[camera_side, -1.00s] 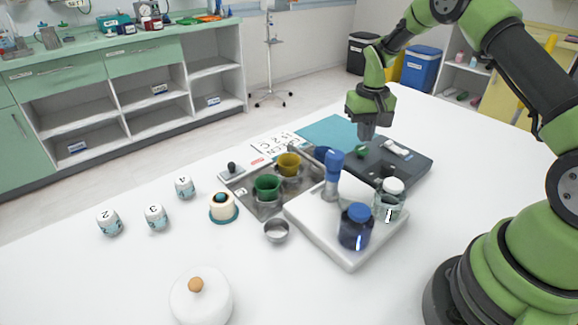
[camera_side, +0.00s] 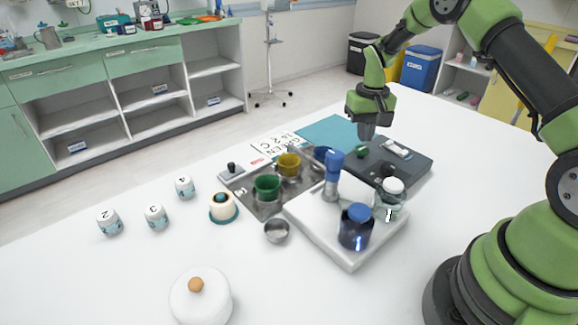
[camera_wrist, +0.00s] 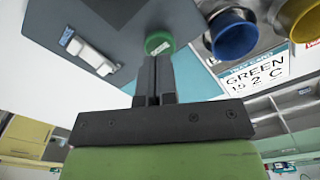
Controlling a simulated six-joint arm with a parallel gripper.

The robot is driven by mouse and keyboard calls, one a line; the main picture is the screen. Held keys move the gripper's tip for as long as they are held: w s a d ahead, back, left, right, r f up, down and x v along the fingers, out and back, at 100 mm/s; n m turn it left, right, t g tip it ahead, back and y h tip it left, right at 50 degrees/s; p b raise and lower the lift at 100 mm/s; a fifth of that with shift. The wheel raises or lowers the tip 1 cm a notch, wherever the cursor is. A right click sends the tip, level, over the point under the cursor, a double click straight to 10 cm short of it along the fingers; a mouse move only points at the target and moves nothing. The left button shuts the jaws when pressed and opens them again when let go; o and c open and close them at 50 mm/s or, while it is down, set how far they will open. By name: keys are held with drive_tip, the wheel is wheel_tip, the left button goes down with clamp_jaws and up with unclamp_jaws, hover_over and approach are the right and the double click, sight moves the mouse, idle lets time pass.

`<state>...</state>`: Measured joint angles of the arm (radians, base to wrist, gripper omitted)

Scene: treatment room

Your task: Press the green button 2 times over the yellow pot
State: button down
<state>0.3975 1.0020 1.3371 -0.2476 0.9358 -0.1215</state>
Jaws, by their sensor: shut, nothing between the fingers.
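My gripper (camera_side: 367,136) points down with its fingers shut and empty, just above the green button (camera_side: 361,151). The wrist view shows the green button (camera_wrist: 160,43) just beyond the fingertips (camera_wrist: 157,62); I cannot tell whether they touch. The button is on a dark grey panel (camera_side: 420,167). The yellow pot (camera_side: 289,165) stands upright on the metal tray (camera_side: 268,208), left of my gripper, and its rim shows at the wrist view's upper right (camera_wrist: 290,22). The green button is beside the panel's edge, apart from the yellow pot.
A green pot (camera_side: 267,188) and a blue pot (camera_side: 322,153) stand near the yellow pot. A blue-topped dispenser (camera_side: 333,170), a blue bottle (camera_side: 356,228) and a clear jar (camera_side: 391,201) crowd the white board (camera_side: 330,245). A card reading GREEN (camera_wrist: 258,77) lies behind. The table's front left is clearer.

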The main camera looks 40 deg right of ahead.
sight(362, 148)
drive_tip(key=shift+f, duration=0.15)
drive_tip(key=shift+f, duration=1.6)
drive_tip(key=shift+r, duration=1.75)
drive_tip(key=shift+f, duration=0.15)
drive_tip(key=shift+f, duration=1.65)
drive_tip(key=shift+r, duration=1.8)
